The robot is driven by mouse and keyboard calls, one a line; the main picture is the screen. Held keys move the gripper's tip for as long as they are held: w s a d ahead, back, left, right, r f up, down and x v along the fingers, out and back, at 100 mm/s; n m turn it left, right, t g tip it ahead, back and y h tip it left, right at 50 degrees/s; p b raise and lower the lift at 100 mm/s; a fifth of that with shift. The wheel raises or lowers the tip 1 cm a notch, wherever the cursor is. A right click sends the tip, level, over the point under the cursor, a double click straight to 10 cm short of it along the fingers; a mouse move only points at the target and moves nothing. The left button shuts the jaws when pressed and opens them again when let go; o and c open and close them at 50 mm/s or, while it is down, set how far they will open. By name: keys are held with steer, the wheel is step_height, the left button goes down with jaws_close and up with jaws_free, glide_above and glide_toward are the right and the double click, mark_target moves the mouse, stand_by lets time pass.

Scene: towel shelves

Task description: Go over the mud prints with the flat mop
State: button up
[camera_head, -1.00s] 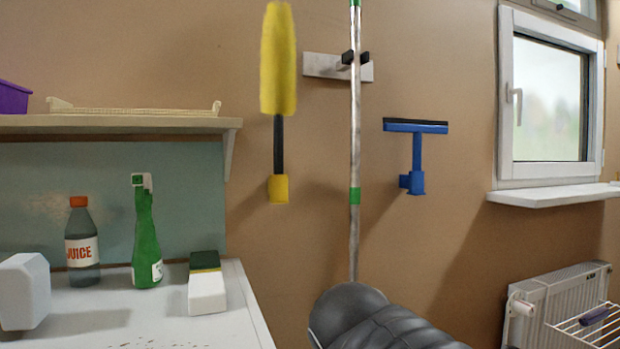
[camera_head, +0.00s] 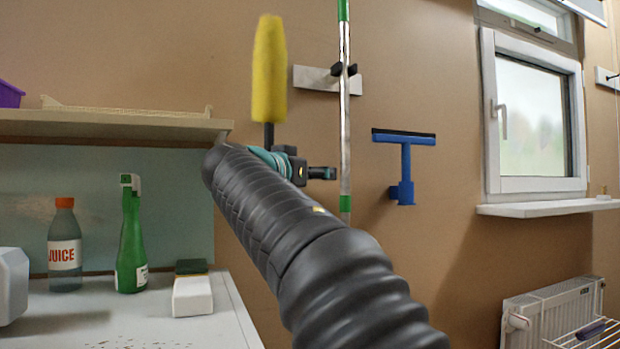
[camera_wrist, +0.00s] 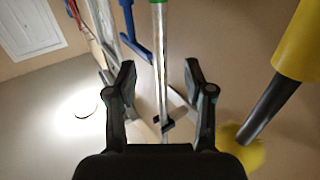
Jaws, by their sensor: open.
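The mop's long silver pole with green bands (camera_head: 345,120) hangs upright in a wall clip (camera_head: 312,80). The mop's lower end is hidden behind my arm in the head view. My gripper (camera_head: 328,173) is beside the pole, just left of it in the head view. In the wrist view my gripper (camera_wrist: 160,72) has its two fingers apart, with the pole (camera_wrist: 160,50) lined up between them. I cannot tell whether the pole is within the fingers or still beyond the tips. No floor mud prints are in view.
A yellow duster (camera_head: 269,75) hangs close left of my gripper, and a blue squeegee (camera_head: 405,165) hangs to the right. A radiator (camera_head: 555,310) stands lower right.

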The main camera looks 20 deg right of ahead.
mark_target(343, 173)
steer(key=p+x, duration=0.2)
steer(key=x, duration=1)
steer(key=shift+w+d, duration=0.1)
steer(key=shift+d, duration=0.15)
jaws_close()
steer(key=c, duration=0.7)
jaws_free()
jaws_close()
steer(key=shift+r, duration=0.2)
